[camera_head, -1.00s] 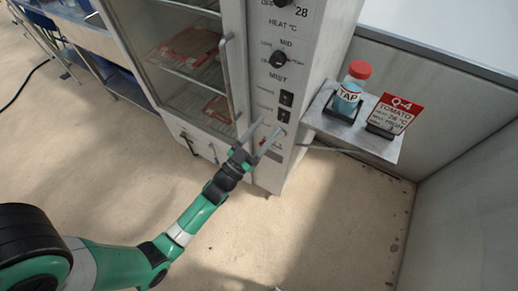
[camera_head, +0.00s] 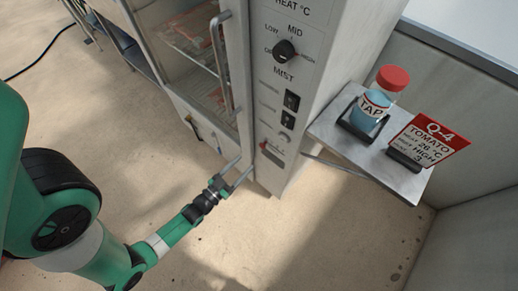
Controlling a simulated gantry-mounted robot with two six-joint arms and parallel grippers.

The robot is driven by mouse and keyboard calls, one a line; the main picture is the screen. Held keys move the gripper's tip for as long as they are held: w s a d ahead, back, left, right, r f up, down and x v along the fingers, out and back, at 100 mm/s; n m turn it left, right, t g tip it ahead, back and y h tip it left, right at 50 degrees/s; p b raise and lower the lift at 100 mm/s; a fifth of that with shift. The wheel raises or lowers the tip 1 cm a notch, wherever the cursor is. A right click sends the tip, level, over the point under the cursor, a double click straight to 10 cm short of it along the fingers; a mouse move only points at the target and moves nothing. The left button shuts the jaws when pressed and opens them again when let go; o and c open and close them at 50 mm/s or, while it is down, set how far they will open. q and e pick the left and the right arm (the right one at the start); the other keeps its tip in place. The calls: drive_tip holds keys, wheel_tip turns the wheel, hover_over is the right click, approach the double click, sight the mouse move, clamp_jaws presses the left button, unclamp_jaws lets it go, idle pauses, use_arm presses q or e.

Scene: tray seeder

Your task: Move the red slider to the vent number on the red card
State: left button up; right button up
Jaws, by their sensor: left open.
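The red card (camera_head: 440,130) stands in a dark holder on the side shelf. It reads Q-4, TOMATO, a heat value, HIGH, and a 3 on its last line; the small words are hard to read. The red slider (camera_head: 263,146) is a small red tab low on the cabinet's front panel, at the left of a short scale whose marks are too small to read. My left gripper (camera_head: 240,169) is open and empty, below and left of the slider, its fingers pointing up towards the panel. It appears apart from the slider. My right gripper is not in view.
A glass door with a vertical handle (camera_head: 222,60) is close at left. A TAP bottle (camera_head: 376,100) stands on the shelf (camera_head: 345,150). Floor below is clear.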

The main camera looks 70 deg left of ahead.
sight(261, 147)
use_arm(q)
drive_tip(key=b+x, duration=0.2)
drive_tip(key=x, duration=0.7)
drive_tip(key=shift+c, duration=0.2)
clamp_jaws()
idle(0.9)
